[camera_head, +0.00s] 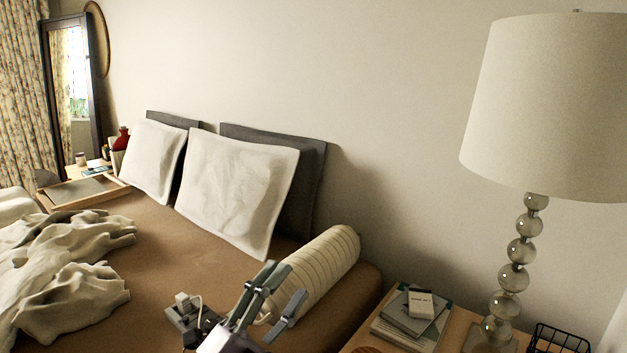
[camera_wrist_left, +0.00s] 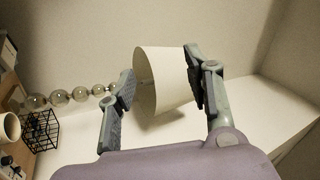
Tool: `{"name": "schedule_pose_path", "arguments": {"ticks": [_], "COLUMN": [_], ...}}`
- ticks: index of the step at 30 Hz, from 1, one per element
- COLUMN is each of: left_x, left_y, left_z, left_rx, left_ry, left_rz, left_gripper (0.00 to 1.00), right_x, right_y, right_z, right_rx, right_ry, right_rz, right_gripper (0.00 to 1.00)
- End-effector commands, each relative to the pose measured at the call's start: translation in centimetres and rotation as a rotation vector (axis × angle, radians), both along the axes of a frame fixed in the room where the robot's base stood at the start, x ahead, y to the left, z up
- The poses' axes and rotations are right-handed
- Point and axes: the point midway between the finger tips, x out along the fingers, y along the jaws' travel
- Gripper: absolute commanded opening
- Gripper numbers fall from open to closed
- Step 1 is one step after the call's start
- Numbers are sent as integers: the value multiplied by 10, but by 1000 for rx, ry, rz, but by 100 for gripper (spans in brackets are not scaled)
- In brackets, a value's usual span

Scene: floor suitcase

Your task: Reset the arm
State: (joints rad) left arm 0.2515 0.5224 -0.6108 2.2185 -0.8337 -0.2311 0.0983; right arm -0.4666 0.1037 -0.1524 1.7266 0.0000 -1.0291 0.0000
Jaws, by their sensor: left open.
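My left gripper (camera_head: 282,284) is at the bottom middle of the head view, in front of the bed's near side and the bolster. Its two fingers are apart with nothing held between them. The left wrist view also shows the open gripper (camera_wrist_left: 160,85), with a lampshade behind and between its fingers, apart from them. My right gripper is in neither view.
The bed (camera_head: 160,240) carries pillows (camera_head: 235,190), a striped bolster (camera_head: 325,262), a crumpled blanket (camera_head: 65,270) and a tray (camera_head: 112,187). At right, a nightstand (camera_head: 378,341) holds books (camera_head: 387,329), a tall lamp (camera_head: 545,110) and a wire basket (camera_head: 560,338).

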Motion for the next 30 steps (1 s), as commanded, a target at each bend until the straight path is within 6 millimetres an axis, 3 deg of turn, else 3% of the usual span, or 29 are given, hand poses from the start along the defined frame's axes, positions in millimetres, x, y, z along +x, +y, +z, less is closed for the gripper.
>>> {"name": "schedule_pose_path", "arguments": {"ticks": [3,7,12,15,21,26,27,30], "left_x": [16,2,-60,-101,-178,-235,-240,-229], "left_y": [61,113,150,159,163,160,159,159], "left_z": [-58,-142,-245,-286,-334,-354,-363,-392], "left_rx": [-248,-424,-557,-592,-624,-632,-629,-620], "left_ry": [344,707,1142,1341,1648,1857,1884,1886], "left_rz": [220,430,645,729,843,906,915,919], "left_gripper": [47,47,47,47,47,47,47,47], "right_x": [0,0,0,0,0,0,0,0], "right_y": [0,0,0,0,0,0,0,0], "right_z": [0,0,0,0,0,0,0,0], "right_rx": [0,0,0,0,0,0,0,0], "right_ry": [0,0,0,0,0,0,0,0], "right_rz": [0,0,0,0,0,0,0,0], "right_gripper": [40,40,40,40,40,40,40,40]}}
